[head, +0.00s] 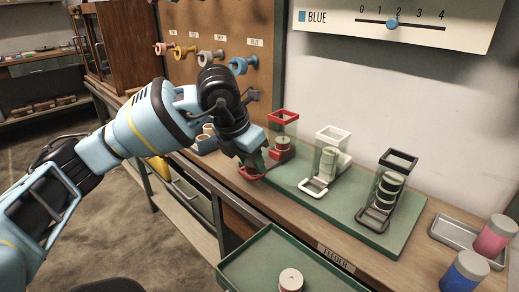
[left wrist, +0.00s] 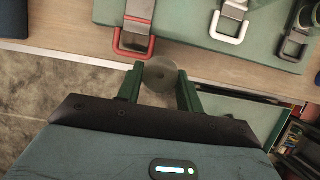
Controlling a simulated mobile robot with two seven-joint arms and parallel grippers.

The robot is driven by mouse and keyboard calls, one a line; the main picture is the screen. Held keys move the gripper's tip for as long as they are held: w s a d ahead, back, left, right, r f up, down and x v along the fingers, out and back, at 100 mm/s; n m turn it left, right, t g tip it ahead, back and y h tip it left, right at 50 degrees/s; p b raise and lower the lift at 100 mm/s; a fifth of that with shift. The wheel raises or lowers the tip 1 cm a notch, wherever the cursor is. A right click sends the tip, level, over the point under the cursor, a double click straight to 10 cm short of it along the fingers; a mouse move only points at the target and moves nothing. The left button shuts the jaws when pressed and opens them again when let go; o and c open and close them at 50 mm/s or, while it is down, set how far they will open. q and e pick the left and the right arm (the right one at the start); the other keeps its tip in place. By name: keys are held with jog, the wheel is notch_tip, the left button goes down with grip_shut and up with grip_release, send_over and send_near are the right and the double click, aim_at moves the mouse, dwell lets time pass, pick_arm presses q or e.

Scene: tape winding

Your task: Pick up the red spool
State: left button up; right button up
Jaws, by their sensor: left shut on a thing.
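My left gripper (head: 252,158) is over the bench front, by the red feeder's outlet loop (head: 249,175). In the left wrist view its two green fingers (left wrist: 160,88) are shut on a round, grey-looking spool (left wrist: 160,72); no red shows on it there. The red loop also shows in the left wrist view (left wrist: 134,52), just beyond the held spool. My right gripper is out of view.
A white feeder (head: 331,132) and a black feeder (head: 402,158) stand to the right on the green base (head: 340,215). A green tray (head: 245,265) below holds a pale spool (head: 290,279). Blue (head: 465,272) and pink (head: 494,237) cylinders are at the right. A pegboard holds several coloured rolls.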

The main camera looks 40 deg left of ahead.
pick_arm(q)
jog(key=s, duration=0.1)
jog(key=s+d, duration=0.1)
jog(key=s, duration=0.3)
jog(key=shift+d+r, duration=0.25)
jog(key=shift+d, duration=0.15)
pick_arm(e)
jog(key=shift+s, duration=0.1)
pick_arm(q)
jog(key=shift+s+d, duration=0.1)
